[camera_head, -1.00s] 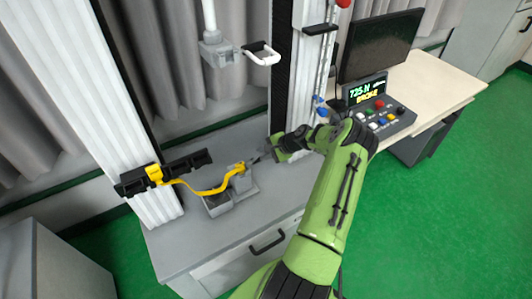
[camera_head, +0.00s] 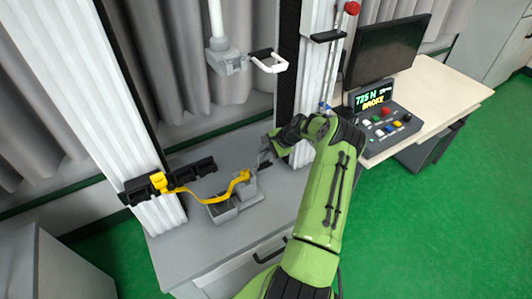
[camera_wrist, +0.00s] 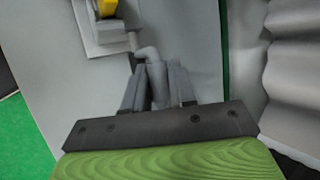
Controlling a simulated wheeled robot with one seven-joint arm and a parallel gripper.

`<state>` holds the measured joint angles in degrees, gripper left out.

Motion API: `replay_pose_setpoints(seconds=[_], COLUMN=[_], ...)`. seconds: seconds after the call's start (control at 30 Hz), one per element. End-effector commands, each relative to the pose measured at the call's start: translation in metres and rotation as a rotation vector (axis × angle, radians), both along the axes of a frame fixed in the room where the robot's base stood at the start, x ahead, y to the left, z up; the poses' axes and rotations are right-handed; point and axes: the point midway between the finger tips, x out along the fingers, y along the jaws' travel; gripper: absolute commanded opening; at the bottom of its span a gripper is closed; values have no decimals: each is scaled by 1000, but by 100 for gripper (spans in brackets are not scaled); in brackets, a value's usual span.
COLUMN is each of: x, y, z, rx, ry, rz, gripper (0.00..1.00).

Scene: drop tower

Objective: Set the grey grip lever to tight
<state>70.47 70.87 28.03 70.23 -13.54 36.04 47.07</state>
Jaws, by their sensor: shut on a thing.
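The grey grip lever (camera_wrist: 148,53) shows in the wrist view as a short bent bar beside the lower grip (camera_wrist: 104,36). My gripper (camera_wrist: 158,74) is shut on the lever, with the fingers around its end. In the head view my gripper (camera_head: 266,155) is small and dark, just right of the lower grip (camera_head: 245,187) on the grey bench; the lever cannot be made out there. The lever's setting cannot be read.
The upper grip (camera_head: 227,62) hangs above, beside a white-handled bracket (camera_head: 268,65). White columns stand on both sides. A control console (camera_head: 385,127) and monitor (camera_head: 388,50) are at right. The bench front is clear.

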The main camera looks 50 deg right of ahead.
Motion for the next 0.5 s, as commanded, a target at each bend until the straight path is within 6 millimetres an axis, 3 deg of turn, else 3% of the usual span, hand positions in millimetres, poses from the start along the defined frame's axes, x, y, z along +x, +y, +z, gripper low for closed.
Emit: replay_pose_setpoints(seconds=[0.23,0.27,0.3,0.4,0.5], x=[4,4,4,3,3], y=[2,2,2,2,2], z=[2,2,2,2,1], rx=[-1,-1,-1,0,1], ry=[-11,-11,-10,-8,-6], rz=[5,5,5,5,5], gripper=[0,28,34,46,46])
